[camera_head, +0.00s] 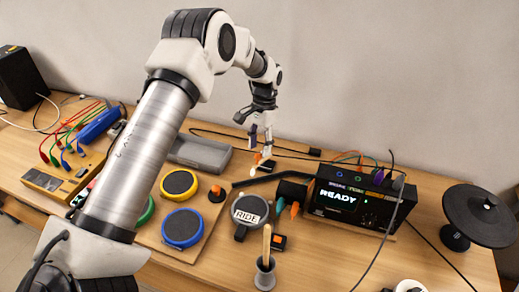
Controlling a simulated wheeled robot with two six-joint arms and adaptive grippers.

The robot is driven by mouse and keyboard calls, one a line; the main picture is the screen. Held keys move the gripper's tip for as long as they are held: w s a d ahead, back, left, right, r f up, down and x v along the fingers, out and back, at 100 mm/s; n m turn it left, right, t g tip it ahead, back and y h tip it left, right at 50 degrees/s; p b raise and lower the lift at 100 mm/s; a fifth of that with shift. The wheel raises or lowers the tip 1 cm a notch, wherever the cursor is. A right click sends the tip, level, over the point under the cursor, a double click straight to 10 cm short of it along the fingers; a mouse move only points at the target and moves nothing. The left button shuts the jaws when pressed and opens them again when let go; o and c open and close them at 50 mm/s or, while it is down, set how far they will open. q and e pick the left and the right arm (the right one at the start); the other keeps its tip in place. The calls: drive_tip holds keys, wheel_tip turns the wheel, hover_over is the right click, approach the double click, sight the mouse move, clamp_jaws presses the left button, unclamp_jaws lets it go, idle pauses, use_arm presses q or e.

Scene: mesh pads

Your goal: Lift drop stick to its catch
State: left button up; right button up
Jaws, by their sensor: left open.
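A wooden stick (266,243) stands upright in a small grey cup (264,274) near the table's front edge. A dark bar (272,178) lies behind the pads, left of the black module; I cannot tell which of these is the drop stick, nor make out a catch. My left gripper (261,147) is open, pointing down above the table behind the dark bar. Small white and orange parts (257,158) show just under its fingertips; contact cannot be told. My left arm crosses the left half of the view. My right gripper is not in view.
Round pads, blue (183,228), yellow (180,184) and grey marked RIDE (249,208), lie in front. A black module reading READY (345,200) and a black cymbal pad (480,214) stand right. A grey tray (200,152) and cables lie behind; my arm hides some table.

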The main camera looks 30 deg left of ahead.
use_arm(q)
drive_tip(key=v, duration=1)
drive_tip(key=shift+w, duration=0.15)
